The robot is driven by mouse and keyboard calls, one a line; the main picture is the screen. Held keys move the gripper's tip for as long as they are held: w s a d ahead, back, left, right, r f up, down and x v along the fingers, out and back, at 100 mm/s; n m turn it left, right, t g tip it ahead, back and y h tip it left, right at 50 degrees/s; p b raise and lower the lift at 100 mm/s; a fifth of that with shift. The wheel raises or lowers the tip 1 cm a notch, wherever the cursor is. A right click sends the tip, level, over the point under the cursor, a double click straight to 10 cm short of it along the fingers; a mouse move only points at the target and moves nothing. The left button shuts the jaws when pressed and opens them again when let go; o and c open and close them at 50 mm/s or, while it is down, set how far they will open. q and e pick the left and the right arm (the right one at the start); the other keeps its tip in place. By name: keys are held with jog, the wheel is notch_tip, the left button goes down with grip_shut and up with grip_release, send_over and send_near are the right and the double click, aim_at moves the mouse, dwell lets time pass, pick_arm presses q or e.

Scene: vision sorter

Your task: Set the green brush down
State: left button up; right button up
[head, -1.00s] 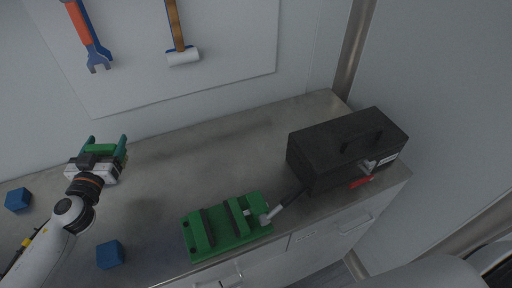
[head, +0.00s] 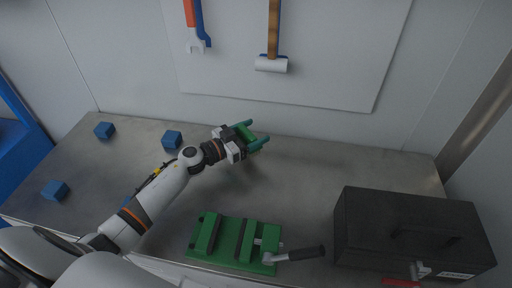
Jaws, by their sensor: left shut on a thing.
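My left gripper (head: 255,136) is in the head view, over the back middle of the metal bench (head: 310,185). Its teal fingers point right and are shut on the green brush (head: 243,133). Only a small green part of the brush shows between the fingers; the rest is hidden by the gripper. A dark shadow lies on the bench just below the gripper. I cannot tell how far the brush is above the surface. My right gripper is not in view.
A green vise (head: 232,240) with a grey handle stands at the front edge. A black toolbox (head: 405,232) stands at the right. Blue cubes (head: 104,130) (head: 172,140) (head: 55,190) lie at the left. A hammer (head: 272,40) and a wrench (head: 196,30) hang on the wall board. Bench between gripper and toolbox is clear.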

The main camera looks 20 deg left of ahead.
pick_arm(q)
jog(key=shift+d+f+b, duration=0.15)
jog(key=shift+f+b, duration=0.25)
jog(key=shift+f, duration=1.45)
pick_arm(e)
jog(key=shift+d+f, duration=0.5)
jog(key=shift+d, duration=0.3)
pick_arm(q)
jog(key=shift+f, duration=0.15)
jog(key=o, duration=1)
